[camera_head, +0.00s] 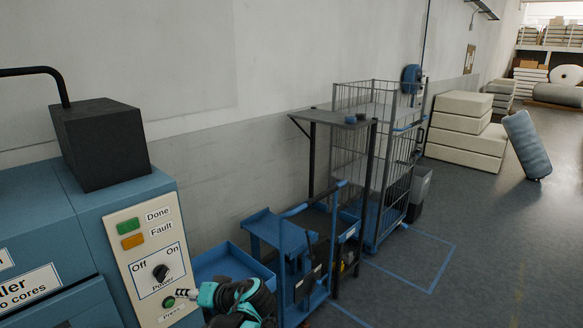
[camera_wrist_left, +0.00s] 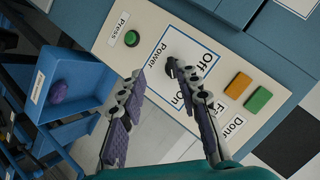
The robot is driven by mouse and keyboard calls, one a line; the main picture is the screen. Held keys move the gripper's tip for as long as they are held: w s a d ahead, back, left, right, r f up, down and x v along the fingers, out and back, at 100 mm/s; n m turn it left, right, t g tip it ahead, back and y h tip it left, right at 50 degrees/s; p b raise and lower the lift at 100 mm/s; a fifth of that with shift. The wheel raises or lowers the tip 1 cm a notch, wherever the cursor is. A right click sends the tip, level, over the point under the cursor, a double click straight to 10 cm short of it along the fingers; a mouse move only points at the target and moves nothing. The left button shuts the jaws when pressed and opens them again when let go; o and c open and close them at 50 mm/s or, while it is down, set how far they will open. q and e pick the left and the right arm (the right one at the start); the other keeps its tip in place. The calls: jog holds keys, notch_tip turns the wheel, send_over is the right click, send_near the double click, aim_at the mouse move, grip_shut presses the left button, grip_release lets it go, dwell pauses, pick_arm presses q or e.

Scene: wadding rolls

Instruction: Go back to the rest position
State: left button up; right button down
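The control panel (camera_head: 143,246) is a cream plate on a blue machine. It has a green Done light (camera_head: 128,226), an orange Fault light (camera_head: 133,241), a black Power knob (camera_head: 161,272) and a green Press button (camera_head: 168,302). My left gripper (camera_head: 188,293) shows its teal body low in the head view, with its finger end beside the button. In the left wrist view its fingers (camera_wrist_left: 160,85) are spread apart with nothing between them. The knob (camera_wrist_left: 170,65) shows close by the right finger's tip there; contact cannot be told. My right gripper is in neither view.
A blue tray (camera_head: 226,262) and a blue cart (camera_head: 308,262) stand right of the panel. The tray (camera_wrist_left: 88,82) in the left wrist view holds a purple object (camera_wrist_left: 58,91). A wire cage trolley (camera_head: 390,170) stands beyond. Open floor (camera_head: 470,250) lies right.

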pick_arm(q)
jog(key=s+d+f+h, duration=0.2)
jog(key=s+d+h, duration=0.1)
jog(key=s, duration=0.3)
jog(key=s+d+f+m+t+h, duration=0.1)
jog(key=s+d+h, duration=0.3)
jog(key=s, duration=0.3)
jog(key=s+d+f+m+h, duration=0.1)
jog(key=s+d+f+h, duration=0.1)
jog(key=s, duration=0.5)
jog(key=shift+s+d+f+h, duration=0.2)
jog(key=shift+d+f+h, duration=0.1)
jog(key=shift+d+h, duration=0.6)
jog(key=shift+a, duration=0.15)
